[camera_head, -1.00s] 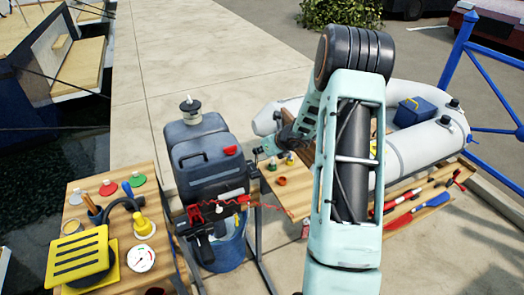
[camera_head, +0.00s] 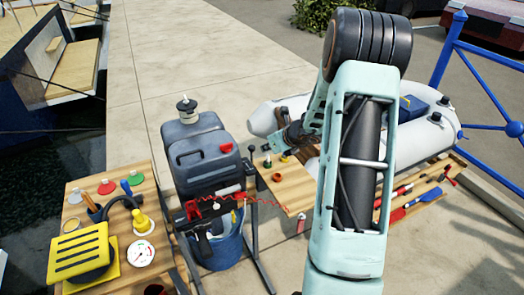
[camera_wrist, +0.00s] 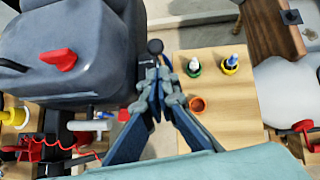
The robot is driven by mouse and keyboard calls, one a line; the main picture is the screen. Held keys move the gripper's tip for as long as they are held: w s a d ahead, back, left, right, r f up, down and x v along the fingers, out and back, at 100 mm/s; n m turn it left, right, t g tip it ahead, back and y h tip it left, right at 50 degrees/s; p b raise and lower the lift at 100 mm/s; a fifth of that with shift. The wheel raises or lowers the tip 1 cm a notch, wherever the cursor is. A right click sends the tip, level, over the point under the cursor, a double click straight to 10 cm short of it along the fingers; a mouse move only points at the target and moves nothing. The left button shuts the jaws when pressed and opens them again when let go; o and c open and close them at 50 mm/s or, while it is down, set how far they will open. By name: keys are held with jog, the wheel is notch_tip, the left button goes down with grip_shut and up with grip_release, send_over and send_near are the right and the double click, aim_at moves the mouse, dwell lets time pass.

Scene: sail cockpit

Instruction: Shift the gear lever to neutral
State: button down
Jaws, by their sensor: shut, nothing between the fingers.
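The grey outboard motor (camera_head: 205,158) stands clamped upright, left of my arm, with a red part on its cowl. In the wrist view its cowl (camera_wrist: 60,35) fills the upper left. A dark round knob (camera_wrist: 155,46), which looks like the gear lever's end, shows beside the cowl, just beyond my fingertips. My gripper (camera_wrist: 153,88) is shut and empty, to the right of the motor. I cannot tell whether it touches the knob. The lever's shaft and its exact setting are hidden. In the head view my arm hides part of the gripper.
A small wooden shelf (camera_head: 290,196) with small cups and bottles lies below and right of my gripper. A workbench (camera_head: 110,222) with a yellow box and a gauge stands left. A blue bucket (camera_head: 222,250) sits under the motor. A grey inflatable boat (camera_head: 425,140) lies behind my arm.

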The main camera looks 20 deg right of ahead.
jog(key=v, duration=0.6)
jog(key=shift+w+r, duration=0.4)
